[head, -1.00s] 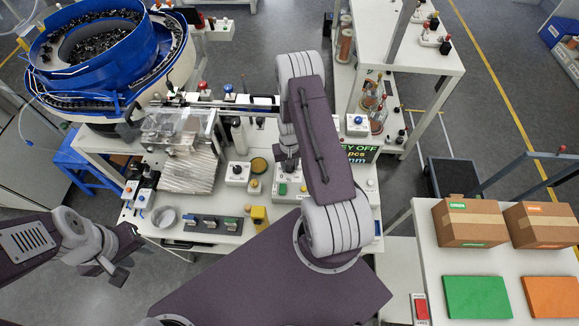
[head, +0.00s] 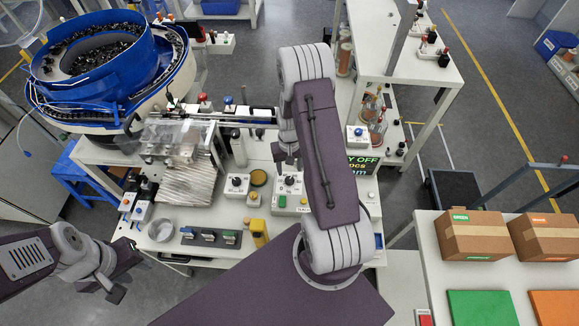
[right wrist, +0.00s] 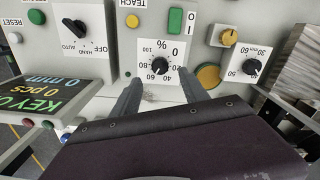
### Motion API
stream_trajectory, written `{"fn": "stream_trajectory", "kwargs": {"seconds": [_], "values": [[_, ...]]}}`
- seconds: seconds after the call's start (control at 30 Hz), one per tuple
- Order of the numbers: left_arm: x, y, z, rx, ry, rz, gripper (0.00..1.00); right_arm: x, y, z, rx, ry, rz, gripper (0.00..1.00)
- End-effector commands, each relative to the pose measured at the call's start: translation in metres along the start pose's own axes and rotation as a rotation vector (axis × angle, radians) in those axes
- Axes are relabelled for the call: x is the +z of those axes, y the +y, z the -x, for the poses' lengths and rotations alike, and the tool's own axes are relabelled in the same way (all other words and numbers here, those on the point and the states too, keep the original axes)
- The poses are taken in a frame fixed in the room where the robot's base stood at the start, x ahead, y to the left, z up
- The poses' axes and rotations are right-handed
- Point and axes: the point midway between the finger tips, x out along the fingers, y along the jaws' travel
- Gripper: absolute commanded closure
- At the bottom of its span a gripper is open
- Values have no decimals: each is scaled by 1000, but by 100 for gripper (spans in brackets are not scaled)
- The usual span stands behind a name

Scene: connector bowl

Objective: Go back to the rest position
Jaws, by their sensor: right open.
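My right gripper (head: 290,160) hangs over the work table (head: 205,250), beside a white control box (head: 291,194) with a green button. In the right wrist view its two dark fingers (right wrist: 160,90) stand apart with nothing between them. A percent dial (right wrist: 160,67) shows just beyond the gap, and whether the fingers touch its box I cannot tell. My left gripper (head: 118,280) is off the table's left front corner, over the floor, and holds nothing that I can see. Its fingers are too small to read.
A blue bowl feeder (head: 150,60) full of dark parts stands at the back left. A side table (head: 420,240) at the right carries cardboard boxes (head: 471,237) and green (head: 480,308) and orange mats. Several knobs and buttons surround the right gripper. Floor is clear around the left gripper.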

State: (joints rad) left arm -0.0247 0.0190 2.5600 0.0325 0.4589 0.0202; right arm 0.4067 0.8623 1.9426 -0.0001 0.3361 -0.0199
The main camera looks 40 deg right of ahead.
Motion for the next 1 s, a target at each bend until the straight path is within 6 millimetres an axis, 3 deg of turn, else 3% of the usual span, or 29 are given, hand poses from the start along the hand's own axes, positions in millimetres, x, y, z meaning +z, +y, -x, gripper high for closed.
{"fn": "stream_trajectory", "kwargs": {"seconds": [0.2,0.7,0.77,0.87,0.93,1.0], "values": [[0,0,-4,0,0,0,64,0,0,20,0,0,0,48],[0,0,-5,0,0,0,64,0,-1,19,0,0,3,48],[1,0,-11,0,0,0,64,-4,-10,18,0,14,28,48],[3,0,-28,0,0,0,64,-23,-42,41,-4,110,112,48],[4,-1,-42,0,0,0,64,-15,-73,64,-15,170,193,48],[6,-1,-55,0,0,0,64,9,-99,84,-29,206,268,48]]}}
